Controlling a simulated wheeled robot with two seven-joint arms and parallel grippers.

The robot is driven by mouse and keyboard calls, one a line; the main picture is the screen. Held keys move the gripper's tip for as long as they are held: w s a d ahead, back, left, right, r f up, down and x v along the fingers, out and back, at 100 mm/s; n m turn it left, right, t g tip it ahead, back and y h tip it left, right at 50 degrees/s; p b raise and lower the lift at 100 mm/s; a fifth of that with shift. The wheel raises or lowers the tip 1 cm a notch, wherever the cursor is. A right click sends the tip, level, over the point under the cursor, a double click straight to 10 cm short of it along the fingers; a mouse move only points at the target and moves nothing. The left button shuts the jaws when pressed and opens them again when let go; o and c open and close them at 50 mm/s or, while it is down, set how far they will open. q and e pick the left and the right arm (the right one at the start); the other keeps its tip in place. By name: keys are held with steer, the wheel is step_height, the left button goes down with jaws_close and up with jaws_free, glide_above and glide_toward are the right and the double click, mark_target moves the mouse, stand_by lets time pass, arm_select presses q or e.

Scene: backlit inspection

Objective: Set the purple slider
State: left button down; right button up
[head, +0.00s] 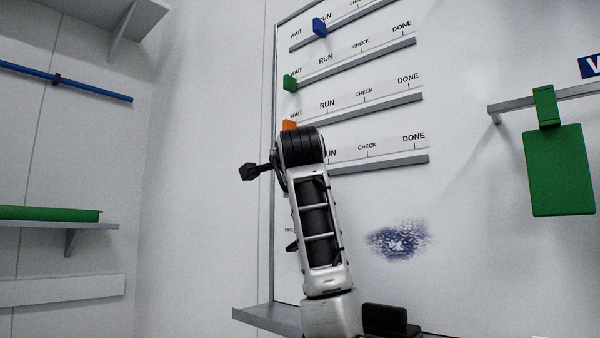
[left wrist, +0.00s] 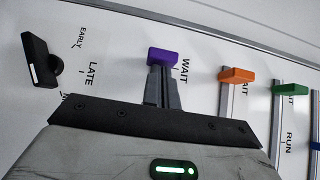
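The purple slider (left wrist: 163,56) shows in the left wrist view beside the word WAIT. My left gripper (left wrist: 163,74) points at it, its dark fingers close together and their tips right at the block. I cannot tell whether the fingers touch or hold it, or are fully shut. In the head view my left arm rises from the bottom and hides the purple slider and the left end of the lowest rail (head: 400,162); the gripper fingers are hidden there too. My right gripper is not in view.
The orange slider (head: 289,125), green slider (head: 290,84) and blue slider (head: 319,27) sit on rails above. A black dial (left wrist: 40,60) is beside the purple slider. A green tag (head: 560,170) hangs at right. A blue smudge (head: 398,241) marks the board.

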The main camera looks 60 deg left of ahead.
arm_select(q)
steer(key=shift+s+a, duration=0.1)
steer(key=shift+s, duration=0.05)
steer(key=w+d+b+v, duration=0.1)
steer(key=w+b+v, duration=0.1)
steer(key=v, duration=1.1)
steer(key=shift+w+d+b, duration=0.2)
steer(key=shift+w+b, duration=0.2)
steer(key=shift+b, duration=0.1)
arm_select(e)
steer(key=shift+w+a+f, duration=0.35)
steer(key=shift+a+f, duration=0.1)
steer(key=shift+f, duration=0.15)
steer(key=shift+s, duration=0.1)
